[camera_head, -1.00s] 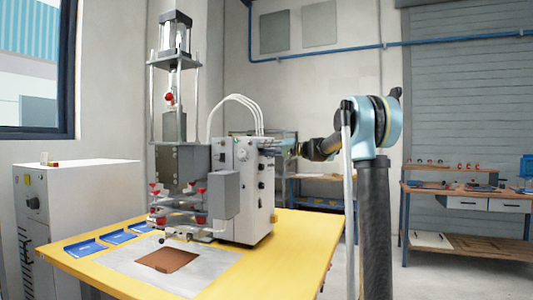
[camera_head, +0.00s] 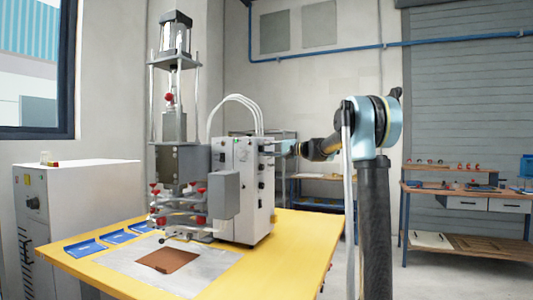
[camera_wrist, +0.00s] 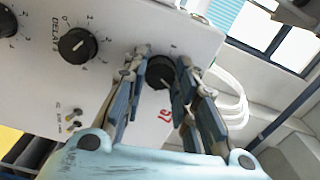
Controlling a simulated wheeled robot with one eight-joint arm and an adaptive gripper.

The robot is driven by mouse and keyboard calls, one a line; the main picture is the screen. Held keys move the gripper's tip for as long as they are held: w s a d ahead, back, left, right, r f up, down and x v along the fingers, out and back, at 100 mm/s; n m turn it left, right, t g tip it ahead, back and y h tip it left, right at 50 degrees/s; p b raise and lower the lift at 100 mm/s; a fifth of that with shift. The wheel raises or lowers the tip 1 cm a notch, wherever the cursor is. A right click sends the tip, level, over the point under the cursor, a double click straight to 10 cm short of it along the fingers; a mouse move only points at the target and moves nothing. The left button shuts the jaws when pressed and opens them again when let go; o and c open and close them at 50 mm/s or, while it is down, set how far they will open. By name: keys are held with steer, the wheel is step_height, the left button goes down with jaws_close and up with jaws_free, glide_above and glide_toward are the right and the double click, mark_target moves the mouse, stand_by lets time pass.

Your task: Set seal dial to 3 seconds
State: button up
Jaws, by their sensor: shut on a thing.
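The white control box (camera_head: 245,205) of the welding machine stands on the yellow table. My gripper (camera_head: 275,147) is at the upper right side of this box. In the wrist view, my gripper (camera_wrist: 163,75) has its two blue-grey fingers on either side of a black dial (camera_wrist: 158,74) and is shut on it. The fingers cover much of this dial, its label and its scale, so its setting cannot be read. Left of it is a black dial marked DELAY (camera_wrist: 77,45) with a white pointer line and numbers around it.
Another black dial (camera_wrist: 6,22) is at the wrist view's left edge. Small toggles (camera_wrist: 72,122) sit below the DELAY dial. White hoses (camera_head: 240,105) arch over the box. Blue trays (camera_head: 86,248) and a brown sheet (camera_head: 167,261) lie on the yellow table (camera_head: 283,255).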

steer(key=o, duration=1.1)
steer(key=shift+w+f, duration=0.1)
steer(key=shift+f, duration=0.1)
steer(key=shift+r, duration=0.1)
steer(key=v, duration=1.2)
